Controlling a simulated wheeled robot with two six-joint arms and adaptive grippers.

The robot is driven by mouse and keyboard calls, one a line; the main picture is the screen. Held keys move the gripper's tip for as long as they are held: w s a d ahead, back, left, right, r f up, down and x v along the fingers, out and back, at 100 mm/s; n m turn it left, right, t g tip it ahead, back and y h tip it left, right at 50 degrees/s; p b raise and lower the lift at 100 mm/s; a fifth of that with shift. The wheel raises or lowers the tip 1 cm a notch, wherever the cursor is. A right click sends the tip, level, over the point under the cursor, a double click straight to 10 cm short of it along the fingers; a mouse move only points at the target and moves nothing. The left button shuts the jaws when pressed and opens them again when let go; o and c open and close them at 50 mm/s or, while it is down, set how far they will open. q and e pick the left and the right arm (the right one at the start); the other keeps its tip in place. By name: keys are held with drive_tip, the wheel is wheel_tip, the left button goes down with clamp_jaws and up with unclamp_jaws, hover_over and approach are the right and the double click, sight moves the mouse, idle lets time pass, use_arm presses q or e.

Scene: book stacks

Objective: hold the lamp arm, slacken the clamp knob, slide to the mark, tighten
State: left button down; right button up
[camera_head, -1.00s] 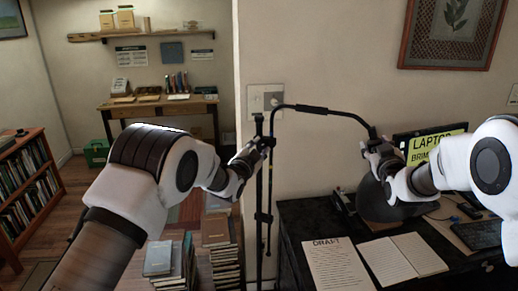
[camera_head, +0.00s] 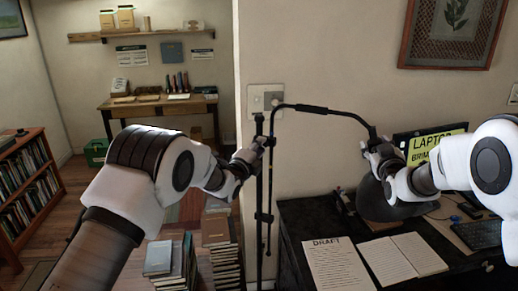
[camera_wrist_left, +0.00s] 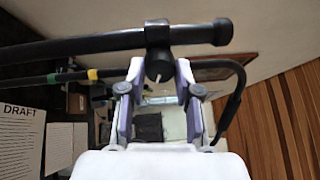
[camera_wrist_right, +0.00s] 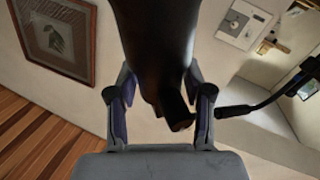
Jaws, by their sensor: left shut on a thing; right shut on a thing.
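The black lamp has an upright pole (camera_head: 259,205) and a curved arm (camera_head: 312,109) reaching right to a dark shade (camera_head: 378,205) over the desk. My left gripper (camera_head: 256,152) is at the pole's upper part. In the left wrist view its fingers (camera_wrist_left: 160,82) are shut on the small dark clamp knob (camera_wrist_left: 158,66), beneath the thick pole crossing that view. A thinner rod with a yellow and a green band (camera_wrist_left: 72,77) lies behind. My right gripper (camera_head: 374,146) is shut on the lamp arm's shade end; the dark shade (camera_wrist_right: 155,35) hides much of the contact in the right wrist view.
The black desk (camera_head: 300,212) carries a DRAFT sheet (camera_head: 338,264), an open notebook (camera_head: 402,258) and a laptop sign (camera_head: 436,146). Book stacks (camera_head: 222,255) stand on the floor left of the pole. A wall (camera_head: 340,60) is close behind the lamp.

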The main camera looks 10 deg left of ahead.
drive_tip(key=shift+r, duration=0.2)
use_arm(q)
drive_tip(key=shift+a+r+m+h, duration=0.1)
drive_tip(key=shift+m+h, duration=0.1)
drive_tip(key=shift+m, duration=1.65)
drive_tip(key=shift+a+r+m+h, duration=0.1)
drive_tip(key=shift+m+h, duration=0.1)
drive_tip(key=shift+m, duration=1.65)
drive_tip(key=c, duration=0.8)
unclamp_jaws()
drive_tip(key=shift+d+f, duration=0.1)
